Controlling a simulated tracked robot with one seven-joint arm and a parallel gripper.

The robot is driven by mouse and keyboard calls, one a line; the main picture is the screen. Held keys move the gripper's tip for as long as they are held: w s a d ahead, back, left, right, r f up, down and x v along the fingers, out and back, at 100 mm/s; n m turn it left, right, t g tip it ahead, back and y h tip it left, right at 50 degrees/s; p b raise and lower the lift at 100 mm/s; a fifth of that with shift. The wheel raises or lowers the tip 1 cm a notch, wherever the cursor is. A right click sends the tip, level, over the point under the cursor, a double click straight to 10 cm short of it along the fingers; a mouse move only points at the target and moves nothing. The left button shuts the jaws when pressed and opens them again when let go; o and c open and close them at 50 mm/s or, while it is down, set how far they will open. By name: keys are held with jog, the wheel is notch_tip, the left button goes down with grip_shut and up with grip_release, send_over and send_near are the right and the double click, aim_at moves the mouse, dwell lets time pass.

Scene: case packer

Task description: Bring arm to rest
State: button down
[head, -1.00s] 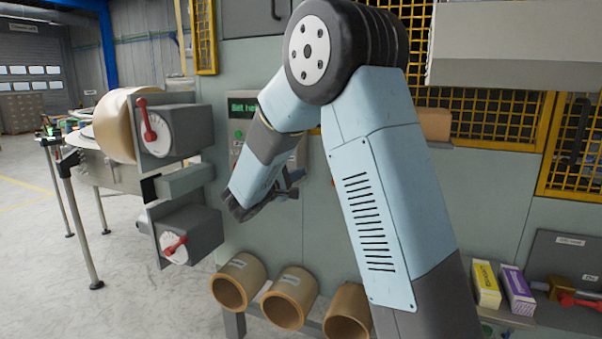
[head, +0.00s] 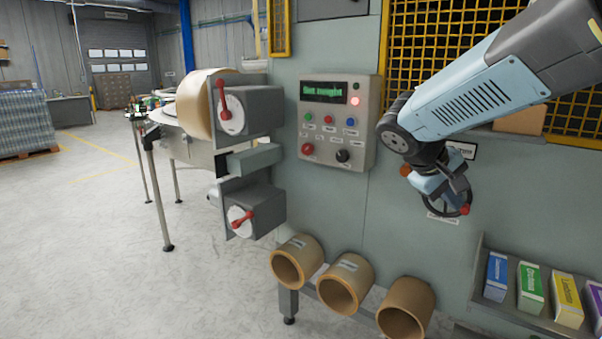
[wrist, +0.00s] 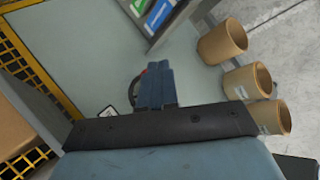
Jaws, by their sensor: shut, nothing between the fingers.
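My arm reaches in from the upper right of the head view, folded, with its blue and grey wrist end low in front of the machine's panel. In the wrist view my gripper (wrist: 155,85) has its blue fingers together with nothing between them. In the head view the fingers are hard to make out. A black handwheel (head: 464,196) shows just behind the wrist end; I cannot tell whether they touch. It also shows in the wrist view (wrist: 133,91), beside the fingers.
A control panel (head: 337,122) with a green display and a lit red lamp is left of the arm. Tan rolls (head: 346,285) lie on a low rack. Coloured boxes (head: 530,287) stand on a shelf at right.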

jog(key=s+a+m+t+y, duration=0.1)
jog(key=s+a+y, duration=0.2)
jog(key=s, duration=0.3)
jog(key=s+a+m+t+y, duration=0.2)
jog(key=s+a+y, duration=0.2)
jog(key=s, duration=0.3)
jog(key=shift+y, duration=0.4)
